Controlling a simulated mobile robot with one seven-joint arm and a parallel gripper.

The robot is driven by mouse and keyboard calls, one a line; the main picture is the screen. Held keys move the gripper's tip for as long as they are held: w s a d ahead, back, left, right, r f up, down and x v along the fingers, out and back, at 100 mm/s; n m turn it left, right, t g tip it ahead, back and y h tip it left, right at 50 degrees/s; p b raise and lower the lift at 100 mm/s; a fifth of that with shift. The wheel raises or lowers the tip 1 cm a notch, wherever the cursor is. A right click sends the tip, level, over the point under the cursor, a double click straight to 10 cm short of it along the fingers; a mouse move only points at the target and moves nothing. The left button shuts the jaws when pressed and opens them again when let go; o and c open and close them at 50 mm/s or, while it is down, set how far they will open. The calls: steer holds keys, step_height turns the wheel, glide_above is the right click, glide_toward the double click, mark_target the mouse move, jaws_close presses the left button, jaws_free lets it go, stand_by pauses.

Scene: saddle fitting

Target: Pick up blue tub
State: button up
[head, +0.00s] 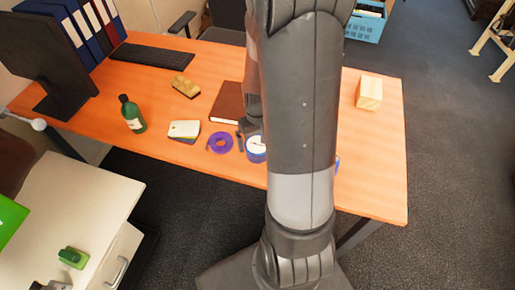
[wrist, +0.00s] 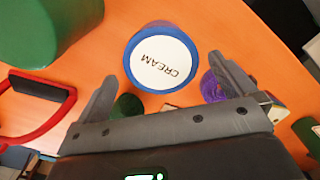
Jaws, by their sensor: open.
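The blue tub (wrist: 134,81) shows in the wrist view as a round blue rim around a white lid marked CREAM. In the head view the tub (head: 256,156) is on the orange table, partly covered by my arm. My gripper (wrist: 163,68) is open, its two fingers apart with the tub showing beyond and between their tips. The fingers appear apart from the tub, with nothing held. In the head view my gripper (head: 246,129) is just above the tub and mostly hidden by my arm.
A purple tape roll (head: 220,142) lies close left of the tub. A brown book (head: 227,103), a green bottle (head: 132,114) and a sponge-like block (head: 185,88) are nearby. A wooden block (head: 369,92) stands at right. A large green object (wrist: 35,30) and red-handled item (wrist: 40,95) show in the wrist view.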

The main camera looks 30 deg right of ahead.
mark_target(258, 144)
steer(key=shift+a+f, duration=0.1)
steer(key=shift+f, duration=2.5)
steer(key=shift+c, duration=0.6)
steer(key=c, duration=0.9)
